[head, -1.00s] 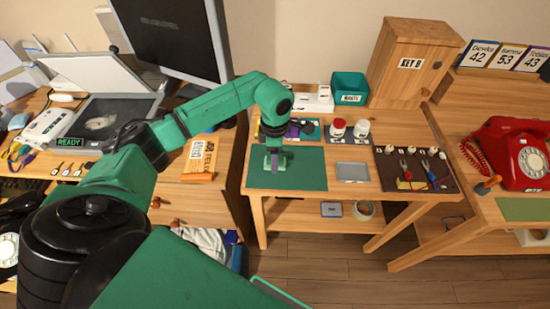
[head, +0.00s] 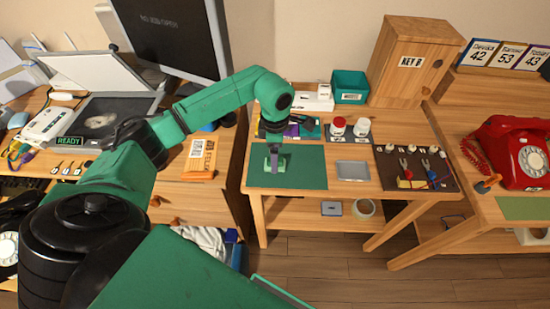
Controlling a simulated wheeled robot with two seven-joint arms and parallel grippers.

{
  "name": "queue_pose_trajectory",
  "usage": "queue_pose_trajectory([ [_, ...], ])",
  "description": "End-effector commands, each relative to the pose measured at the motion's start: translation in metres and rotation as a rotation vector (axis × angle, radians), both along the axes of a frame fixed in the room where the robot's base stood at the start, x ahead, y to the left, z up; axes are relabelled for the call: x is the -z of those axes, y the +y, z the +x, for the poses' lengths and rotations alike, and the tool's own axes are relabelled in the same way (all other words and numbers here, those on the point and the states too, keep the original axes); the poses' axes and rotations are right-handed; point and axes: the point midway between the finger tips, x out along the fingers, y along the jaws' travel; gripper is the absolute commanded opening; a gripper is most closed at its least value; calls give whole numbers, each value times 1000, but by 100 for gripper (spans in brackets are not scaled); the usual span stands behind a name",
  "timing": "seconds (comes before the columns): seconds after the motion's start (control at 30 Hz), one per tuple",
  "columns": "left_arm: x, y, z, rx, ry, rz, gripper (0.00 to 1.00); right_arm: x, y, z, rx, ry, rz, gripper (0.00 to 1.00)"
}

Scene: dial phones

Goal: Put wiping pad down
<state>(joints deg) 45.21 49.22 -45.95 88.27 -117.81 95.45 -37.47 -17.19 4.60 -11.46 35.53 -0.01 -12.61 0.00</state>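My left arm reaches in from the left and bends down over the dark green mat (head: 308,178) on the middle table. My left gripper (head: 275,160) points down at the left part of this mat. A narrow grey piece and small green parts show at its tip. I cannot make out which of these is the wiping pad, or whether the fingers are open or closed. My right gripper is not in view.
Behind the mat are a purple item (head: 292,131), a red-topped jar (head: 338,127) and a white-topped jar (head: 362,128). A grey tray (head: 352,170) and a dark tool board (head: 400,180) lie to the right. The mat's right part is clear.

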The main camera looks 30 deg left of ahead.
Motion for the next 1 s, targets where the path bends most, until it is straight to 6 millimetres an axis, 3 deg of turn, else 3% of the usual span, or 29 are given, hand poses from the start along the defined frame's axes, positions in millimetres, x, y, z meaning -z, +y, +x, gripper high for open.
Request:
queue_pose_trajectory([
  [0.2, -60, 0, 1, 0, -6, 1, 89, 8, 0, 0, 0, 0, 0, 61],
  [0.4, -94, 0, 0, 1, -1, 0, 89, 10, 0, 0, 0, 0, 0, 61],
  [1.0, -98, 0, 0, 1, 1, 0, 89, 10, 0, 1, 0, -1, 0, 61],
])
